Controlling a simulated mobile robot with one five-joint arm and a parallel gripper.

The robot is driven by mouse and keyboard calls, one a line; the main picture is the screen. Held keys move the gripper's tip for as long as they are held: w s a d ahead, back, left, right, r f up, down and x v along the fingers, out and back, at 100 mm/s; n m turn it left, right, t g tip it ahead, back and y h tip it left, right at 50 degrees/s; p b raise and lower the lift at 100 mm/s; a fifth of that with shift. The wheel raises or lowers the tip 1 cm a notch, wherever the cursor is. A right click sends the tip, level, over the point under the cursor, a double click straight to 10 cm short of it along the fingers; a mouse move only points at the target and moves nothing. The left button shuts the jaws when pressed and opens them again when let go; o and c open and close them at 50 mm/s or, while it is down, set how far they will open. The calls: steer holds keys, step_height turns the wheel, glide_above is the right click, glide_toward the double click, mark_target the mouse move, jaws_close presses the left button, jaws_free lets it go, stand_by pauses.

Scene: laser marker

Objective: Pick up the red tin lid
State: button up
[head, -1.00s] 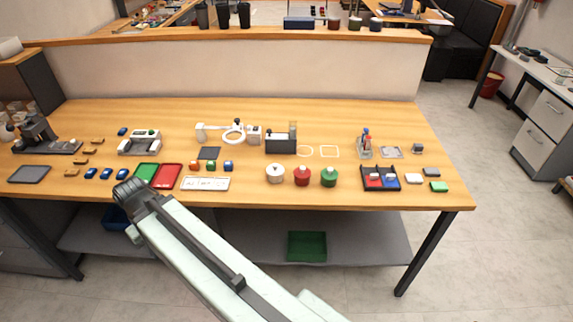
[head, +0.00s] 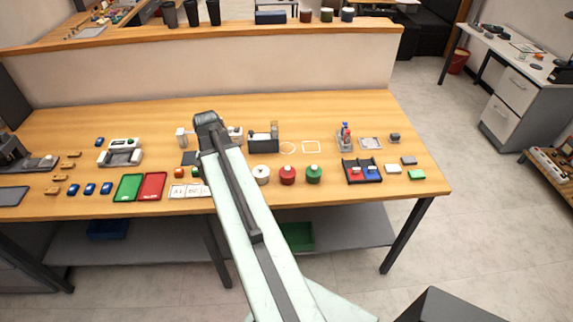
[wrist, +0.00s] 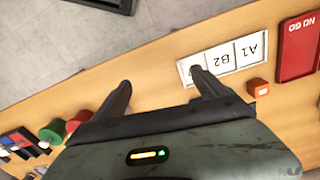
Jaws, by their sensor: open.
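The red tin lid (head: 287,172) is a round red piece with a small knob on top. It sits near the front edge of the table, between a white round tin (head: 261,175) and a green one (head: 313,174). In the wrist view the red lid (wrist: 75,121) shows at the left, outside my fingers and partly hidden by my gripper body. My gripper (wrist: 160,80) is open and empty, with its fingers spread above the table near a labelled white card. In the head view my arm hides the fingers.
The white card (wrist: 222,63) marked with letters lies near the table edge, beside an orange block (wrist: 257,87). A red NO GO tray (head: 151,187) and a green tray (head: 128,187) lie to the left.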

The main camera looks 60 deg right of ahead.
mark_target(288, 168)
steer(key=s+d+r+m+p, duration=0.1)
steer(key=s+d+m, duration=0.1)
steer(key=s+d, duration=0.1)
steer(key=s+d+r+m, duration=0.1)
steer(key=s+d, duration=0.2)
steer(key=d, duration=0.2)
steer(key=s+d+r+m+p, duration=0.1)
steer(key=s+d+r+m, duration=0.1)
steer(key=s+d, duration=0.1)
steer(key=shift+d+r+m+p, duration=0.1)
steer(key=shift+d+m+p, duration=0.2)
steer(key=shift+d, duration=0.55)
steer(key=s+d+m, duration=0.1)
steer(key=s+d, duration=0.1)
steer(key=s+d+m, duration=0.1)
steer(key=s, duration=0.1)
steer(key=s+d+r+m+p, duration=0.1)
steer(key=s+d, duration=0.1)
steer(key=shift+s+d+r, duration=0.1)
steer(key=shift+s+d, duration=0.2)
steer(key=shift+s, duration=0.05)
steer(key=shift+s+d+m, duration=0.1)
steer(key=shift+m, duration=0.2)
steer(key=f+b, duration=0.8)
steer(key=shift+w+d+f, duration=0.1)
steer(key=shift+w+f, duration=0.1)
steer(key=shift+w, duration=0.05)
steer(key=shift+r, duration=0.2)
steer(key=c, duration=1.4)
steer(key=shift+r, duration=0.15)
